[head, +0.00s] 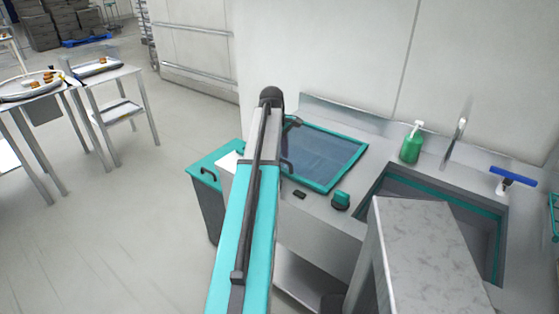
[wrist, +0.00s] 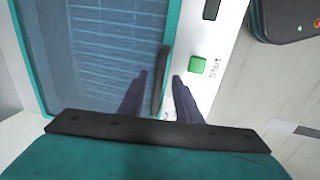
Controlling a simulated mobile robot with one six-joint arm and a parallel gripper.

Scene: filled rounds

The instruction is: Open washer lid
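The washer lid (head: 325,152) is a dark glass panel in a teal frame, lying flat and closed in the counter in the head view. Its glass (wrist: 95,60) fills the upper left of the wrist view. A dark bar handle (wrist: 161,80) runs along the lid's right edge there. My gripper (wrist: 160,86) is open, with one dark finger on each side of the handle and gaps showing between. Whether the fingers are low enough to flank it cannot be told. In the head view my arm hides the gripper and part of the lid.
A green start button (wrist: 197,65) sits on the white panel right of the handle.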

